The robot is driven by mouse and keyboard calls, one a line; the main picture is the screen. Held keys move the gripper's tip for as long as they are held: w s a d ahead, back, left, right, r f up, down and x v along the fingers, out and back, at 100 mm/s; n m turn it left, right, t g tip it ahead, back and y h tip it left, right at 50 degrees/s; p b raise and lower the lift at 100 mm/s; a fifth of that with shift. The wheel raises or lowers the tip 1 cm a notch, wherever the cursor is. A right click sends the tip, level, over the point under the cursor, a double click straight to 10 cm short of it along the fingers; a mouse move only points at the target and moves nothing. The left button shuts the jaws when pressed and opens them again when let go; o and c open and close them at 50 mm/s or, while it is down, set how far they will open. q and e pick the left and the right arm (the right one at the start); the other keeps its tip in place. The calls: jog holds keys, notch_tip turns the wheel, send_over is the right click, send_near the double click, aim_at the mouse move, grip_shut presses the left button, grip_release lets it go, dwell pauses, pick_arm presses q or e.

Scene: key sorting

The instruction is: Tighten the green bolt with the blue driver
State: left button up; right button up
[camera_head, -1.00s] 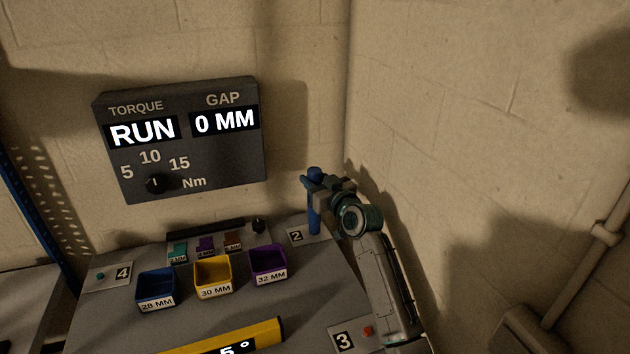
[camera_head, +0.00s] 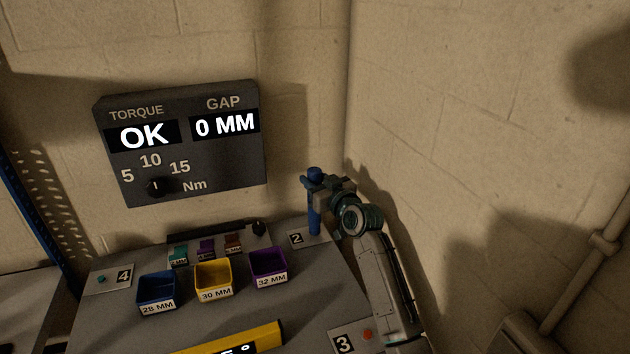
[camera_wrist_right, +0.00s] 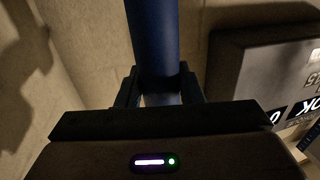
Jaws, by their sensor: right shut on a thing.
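The blue driver (camera_head: 314,218) stands upright at plate 2 (camera_head: 298,238) at the back right of the bench. My right gripper (camera_head: 318,190) is shut on the driver's upper shaft. In the right wrist view the blue shaft (camera_wrist_right: 156,45) runs between the two fingers of the gripper (camera_wrist_right: 160,90). I cannot see a bolt under the driver's lower end. A small green bolt (camera_head: 101,280) shows on plate 4 (camera_head: 122,276) at the left. The wall panel (camera_head: 180,140) reads TORQUE OK and GAP 0 MM. My left gripper is not in view.
Blue (camera_head: 157,291), yellow (camera_head: 214,281) and purple (camera_head: 268,267) bins stand mid-bench. Small coloured pieces sit in a rack (camera_head: 232,231) behind them. A yellow bar with a display (camera_head: 268,334) lies in front. Plate 3 (camera_head: 345,342) with a red-orange bolt (camera_head: 367,335) is at the right front.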

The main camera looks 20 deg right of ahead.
aim_at(315, 170)
jog(key=shift+r+p, duration=1.5)
jog(key=shift+r, duration=1.1)
